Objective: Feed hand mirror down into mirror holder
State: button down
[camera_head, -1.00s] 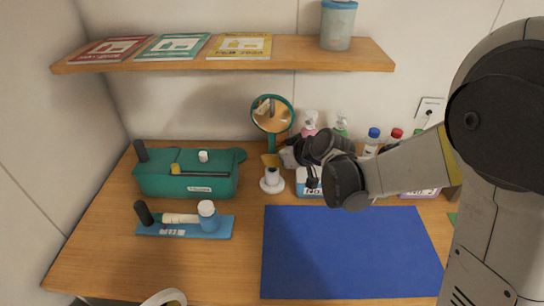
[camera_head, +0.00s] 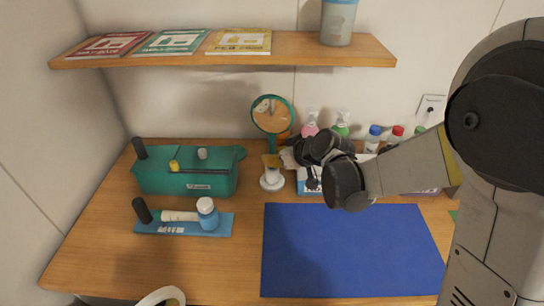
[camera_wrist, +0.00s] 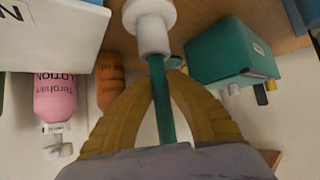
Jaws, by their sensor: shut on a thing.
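The hand mirror (camera_head: 271,115) has a round teal frame and a teal handle. It stands upright, face toward the head camera. My gripper (camera_head: 272,160) is shut on the handle, which also shows between the yellowish fingers in the wrist view (camera_wrist: 163,105). The mirror holder (camera_head: 271,184) is a white upright tube on a round base, directly below the gripper. In the wrist view the holder (camera_wrist: 150,22) is at the top, with the handle's lower end at its mouth. I cannot tell how far the handle is inside.
A teal box (camera_head: 186,178) and a blue tray (camera_head: 180,229) with bottles stand left. A white box (camera_head: 307,187) is close on the right, with pink (camera_head: 310,128) and green bottles behind. The blue mat (camera_head: 350,250) is clear. A wooden shelf (camera_head: 290,52) hangs above.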

jog(key=shift+f+b, duration=0.8)
jog(key=shift+f, duration=0.2)
jog(key=c, duration=1.4)
grip_release()
jog(key=v, duration=1.2)
jog(key=shift+s, duration=0.1)
jog(key=s+d+m+h, duration=0.3)
jog(key=s+d, duration=0.3)
jog(key=s, duration=0.4)
jog(key=s+d+m+h, duration=0.3)
jog(key=s+d, duration=0.3)
jog(key=s, duration=0.3)
jog(key=shift+s+f+m+g+h, duration=0.2)
jog(key=shift+s+m+g+h, duration=0.15)
jog(key=shift+m, duration=0.55)
